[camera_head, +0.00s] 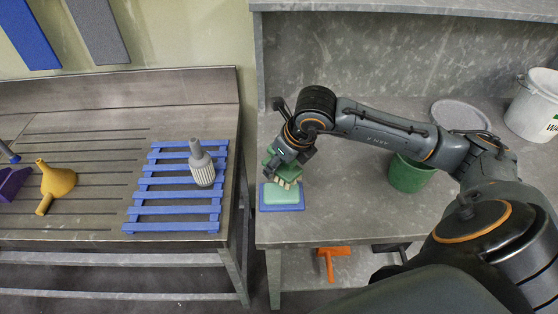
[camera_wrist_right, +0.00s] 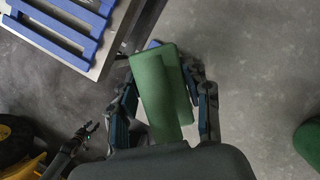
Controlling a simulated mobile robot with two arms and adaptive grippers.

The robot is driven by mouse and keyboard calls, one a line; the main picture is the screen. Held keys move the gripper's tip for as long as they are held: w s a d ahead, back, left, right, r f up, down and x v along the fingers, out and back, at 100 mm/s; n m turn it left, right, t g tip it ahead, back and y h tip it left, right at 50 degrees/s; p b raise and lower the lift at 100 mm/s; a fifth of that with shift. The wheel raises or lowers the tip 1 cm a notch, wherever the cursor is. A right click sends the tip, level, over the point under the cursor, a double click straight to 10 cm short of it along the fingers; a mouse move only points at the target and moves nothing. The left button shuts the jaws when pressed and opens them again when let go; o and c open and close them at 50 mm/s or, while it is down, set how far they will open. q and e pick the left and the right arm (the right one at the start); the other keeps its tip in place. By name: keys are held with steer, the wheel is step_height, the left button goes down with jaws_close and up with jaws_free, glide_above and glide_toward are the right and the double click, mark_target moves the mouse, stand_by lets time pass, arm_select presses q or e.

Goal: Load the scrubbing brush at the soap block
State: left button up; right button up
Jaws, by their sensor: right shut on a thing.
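The green scrubbing brush (camera_head: 269,163) is in my right gripper (camera_head: 284,172), with its pale bristles facing down. In the right wrist view, the brush's flat green back and handle (camera_wrist_right: 160,85) lie between the two fingers of my right gripper (camera_wrist_right: 162,100), which is shut on it. The pale green soap block (camera_head: 282,196) lies in a shallow blue tray (camera_head: 284,208) near the counter's front left edge. The brush is right over the soap; I cannot tell whether the bristles touch it. What seems to be my left gripper (camera_wrist_right: 86,130) shows small and dark in the wrist view.
A green pail (camera_head: 408,174) stands right of the soap, partly behind my arm. A grey lid (camera_head: 460,115) and white bucket (camera_head: 535,105) are at the back right.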

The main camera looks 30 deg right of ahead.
steer(key=b, duration=0.2)
glide_above(276, 187)
steer(key=s, duration=0.1)
steer(key=shift+d+f, duration=0.15)
steer(key=shift+f, duration=2.8)
steer(key=shift+f+b, duration=0.4)
steer(key=shift+b, duration=0.3)
steer(key=shift+s+f+b, duration=0.1)
steer(key=shift+f+b, duration=0.05)
steer(key=shift+b, duration=0.25)
step_height(276, 187, up, 2)
steer(key=shift+r+p, duration=0.1)
steer(key=shift+p, duration=0.5)
steer(key=shift+r+p, duration=1.2)
steer(key=shift+r, duration=1.35)
